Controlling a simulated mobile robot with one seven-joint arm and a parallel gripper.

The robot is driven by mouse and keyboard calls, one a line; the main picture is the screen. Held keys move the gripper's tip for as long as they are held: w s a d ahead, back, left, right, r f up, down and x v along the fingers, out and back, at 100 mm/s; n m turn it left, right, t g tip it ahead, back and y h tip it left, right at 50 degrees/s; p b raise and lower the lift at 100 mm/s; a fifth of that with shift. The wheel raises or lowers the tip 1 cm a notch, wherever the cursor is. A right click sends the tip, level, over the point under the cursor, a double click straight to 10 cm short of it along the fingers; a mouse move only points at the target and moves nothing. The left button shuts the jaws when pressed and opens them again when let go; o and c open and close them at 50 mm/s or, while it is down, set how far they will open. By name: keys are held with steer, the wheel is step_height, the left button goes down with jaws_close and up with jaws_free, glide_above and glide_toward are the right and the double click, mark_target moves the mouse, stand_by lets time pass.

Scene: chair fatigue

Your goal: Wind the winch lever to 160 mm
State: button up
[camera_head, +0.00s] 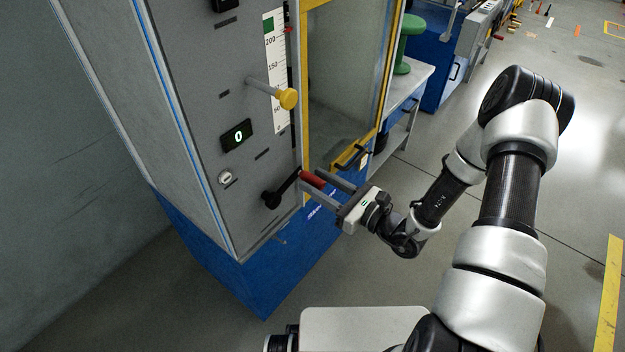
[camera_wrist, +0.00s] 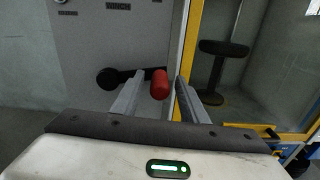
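The winch lever is a black crank (camera_head: 271,198) low on the grey cabinet front, with a red handle (camera_head: 312,179) pointing out to the upper right of its hub. In the wrist view the red handle (camera_wrist: 160,84) sits between my two fingers, with a gap visible on the left side and a narrower one on the right. My gripper (camera_head: 309,178) is open around the handle. A white scale (camera_head: 276,75) with numbers stands higher on the cabinet; a small red pointer (camera_head: 288,30) is a little above its 200 mark.
A yellow knob (camera_head: 288,99) sticks out above the lever, and a display (camera_head: 237,135) reads 0. A yellow-framed glass door (camera_head: 345,75) with a handle (camera_head: 351,158) is right of the lever. A side table with a green object (camera_head: 409,45) stands behind.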

steer(key=shift+x, duration=0.95)
steer(key=shift+c, duration=0.2)
jaws_close()
steer(key=shift+d+r, duration=0.1)
steer(key=shift+r, duration=0.1)
